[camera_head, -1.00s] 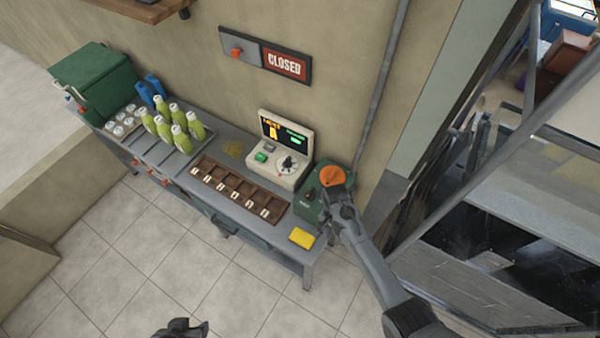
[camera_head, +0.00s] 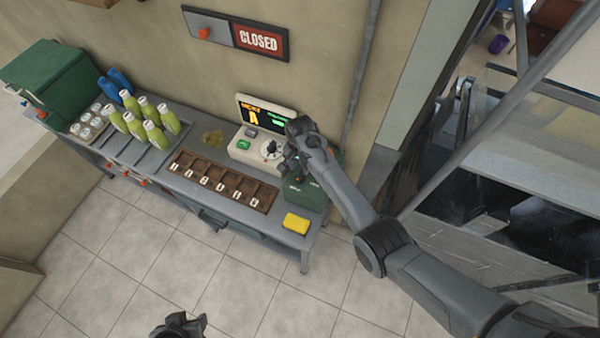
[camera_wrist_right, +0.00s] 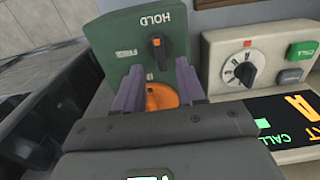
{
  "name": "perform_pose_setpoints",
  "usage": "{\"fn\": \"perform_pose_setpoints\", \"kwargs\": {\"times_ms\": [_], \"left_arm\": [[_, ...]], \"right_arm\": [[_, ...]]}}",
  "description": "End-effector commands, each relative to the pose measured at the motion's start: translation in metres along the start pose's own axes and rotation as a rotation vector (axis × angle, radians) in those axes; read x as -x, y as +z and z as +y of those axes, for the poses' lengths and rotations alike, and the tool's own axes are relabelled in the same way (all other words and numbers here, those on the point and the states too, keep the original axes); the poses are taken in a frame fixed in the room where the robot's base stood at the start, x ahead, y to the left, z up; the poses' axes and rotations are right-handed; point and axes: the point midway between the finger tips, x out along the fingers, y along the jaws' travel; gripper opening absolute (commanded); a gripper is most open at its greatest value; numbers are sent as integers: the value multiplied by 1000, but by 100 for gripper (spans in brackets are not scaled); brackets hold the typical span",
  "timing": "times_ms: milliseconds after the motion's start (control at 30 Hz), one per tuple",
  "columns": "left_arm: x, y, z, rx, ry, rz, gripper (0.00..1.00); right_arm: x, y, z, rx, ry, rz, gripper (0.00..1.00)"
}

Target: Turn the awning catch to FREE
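The awning catch is a small black knob with an orange mark (camera_wrist_right: 156,52) on a green box (camera_wrist_right: 112,38). In the right wrist view, the box's HOLD and FREE lettering is upside down, and the orange mark points towards HOLD. An orange disc (camera_wrist_right: 160,97) on the box shows between my right fingers. My right gripper (camera_wrist_right: 160,82) is open, fingers apart and empty, in front of the knob. In the head view, my right gripper (camera_head: 288,162) hangs over the green box (camera_head: 303,196) and hides the disc. My left gripper (camera_head: 180,326) is at the bottom edge, its opening unclear.
A white console (camera_head: 247,152) with a screen and dial (camera_wrist_right: 238,70) stands close beside the green box. A yellow block (camera_head: 296,223) lies in front. A wooden tray (camera_head: 222,182), bottles (camera_head: 145,118) and a green bin (camera_head: 50,75) are further left. A CLOSED sign (camera_head: 257,40) hangs above.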

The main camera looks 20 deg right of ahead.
Motion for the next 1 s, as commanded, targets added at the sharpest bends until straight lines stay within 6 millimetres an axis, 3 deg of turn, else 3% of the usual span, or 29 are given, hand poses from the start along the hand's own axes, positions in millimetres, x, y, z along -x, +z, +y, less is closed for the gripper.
{"fn": "perform_pose_setpoints", "kwargs": {"times_ms": [100, 300, 767, 1000], "left_arm": [[-4, 1, -1, -3, -3, 1, 43], [-9, 2, -2, -5, -6, 1, 43], [-10, 2, -1, -2, -3, 1, 43], [-10, 2, 1, 5, 2, 3, 43]], "right_arm": [[-20, 0, 0, -1, 2, -1, 39], [-42, 0, 0, -1, 1, -1, 39], [-51, 0, 0, -1, 0, 0, 39], [-51, 0, 0, -1, 0, 0, 4]]}}
